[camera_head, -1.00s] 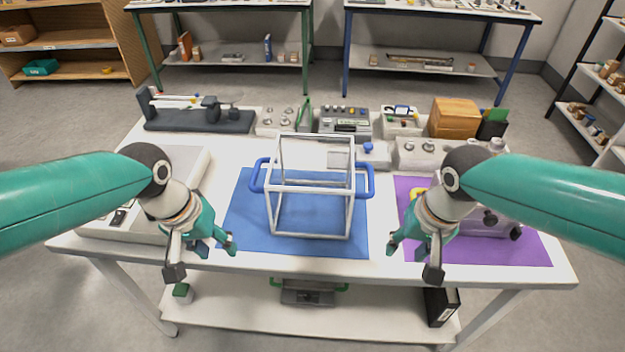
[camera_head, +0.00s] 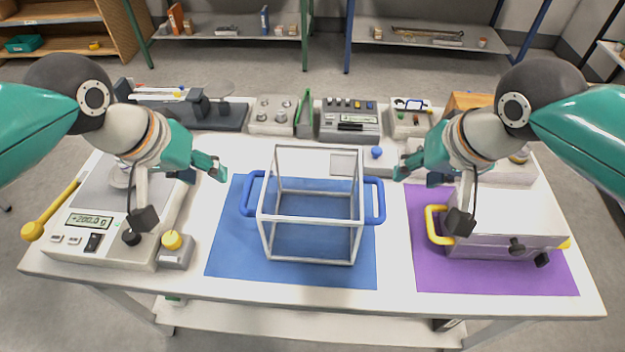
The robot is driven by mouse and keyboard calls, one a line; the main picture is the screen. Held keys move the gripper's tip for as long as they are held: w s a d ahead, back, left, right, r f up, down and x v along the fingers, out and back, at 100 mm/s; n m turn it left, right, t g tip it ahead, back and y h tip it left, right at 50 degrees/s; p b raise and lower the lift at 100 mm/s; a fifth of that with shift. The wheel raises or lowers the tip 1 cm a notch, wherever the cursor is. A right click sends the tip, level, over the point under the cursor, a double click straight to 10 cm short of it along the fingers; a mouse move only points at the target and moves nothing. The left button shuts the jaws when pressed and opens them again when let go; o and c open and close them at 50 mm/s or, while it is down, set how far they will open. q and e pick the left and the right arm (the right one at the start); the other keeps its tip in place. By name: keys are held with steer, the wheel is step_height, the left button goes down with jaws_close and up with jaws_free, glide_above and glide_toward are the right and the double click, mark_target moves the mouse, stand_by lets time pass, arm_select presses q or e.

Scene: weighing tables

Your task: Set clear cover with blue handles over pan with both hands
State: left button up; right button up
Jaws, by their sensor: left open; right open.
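The clear cover (camera_head: 313,215), a box with white edges, stands upright on a blue mat (camera_head: 225,262) at the middle of the table. It has a blue handle on its left side (camera_head: 250,195) and one on its right side (camera_head: 376,200). At the left is a scale (camera_head: 95,256) reading +200.0 g; its grey pan (camera_head: 75,208) is partly hidden by my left arm. My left gripper (camera_head: 180,192) is open and empty, left of the left handle and apart from it. My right gripper (camera_head: 430,197) is open and empty, right of the right handle and apart from it.
A silver case with a yellow handle (camera_head: 434,226) sits on a purple mat (camera_head: 440,277) at the right. A grey block with a yellow knob (camera_head: 172,241) stands beside the scale. Several devices, including a control box (camera_head: 350,121), line the back edge. The table's front strip is clear.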

mark_target(244, 195)
arm_select(q)
steer(key=shift+r, duration=0.15)
arm_select(e)
steer(key=shift+r, duration=0.15)
arm_select(q)
steer(key=x, duration=1.7)
steer(key=shift+w, duration=0.15)
arm_select(e)
steer(key=x, duration=1.7)
steer(key=shift+w+d, duration=0.1)
steer(key=shift+w, duration=0.05)
arm_select(q)
jaws_close()
arm_select(e)
jaws_close()
arm_select(q)
steer(key=shift+r, duration=0.1)
